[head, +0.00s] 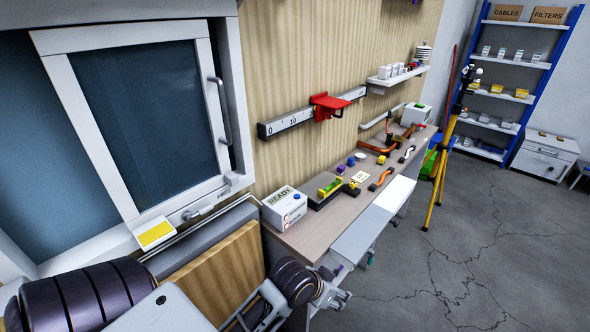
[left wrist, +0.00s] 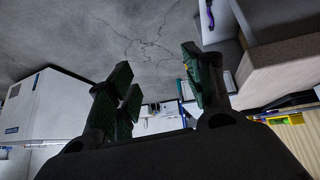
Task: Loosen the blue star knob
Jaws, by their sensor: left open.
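A blue round part (head: 297,197) also shows on the white box marked READY (head: 281,212). Both are too small to tell which is the star knob. My left gripper (head: 332,294) is low at the bench's near end, below the box and apart from both blue parts. In the left wrist view its dark green fingers (left wrist: 163,95) are spread apart with nothing between them. My right gripper is not in view.
A red clamp (head: 328,106) sits on a wall rail above the bench. A green and yellow device (head: 329,188) and orange-handled tools (head: 377,147) lie on the bench. A yellow tripod (head: 440,165) stands beyond. The window (head: 140,110) is at left. The cracked floor (head: 480,240) is clear at right.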

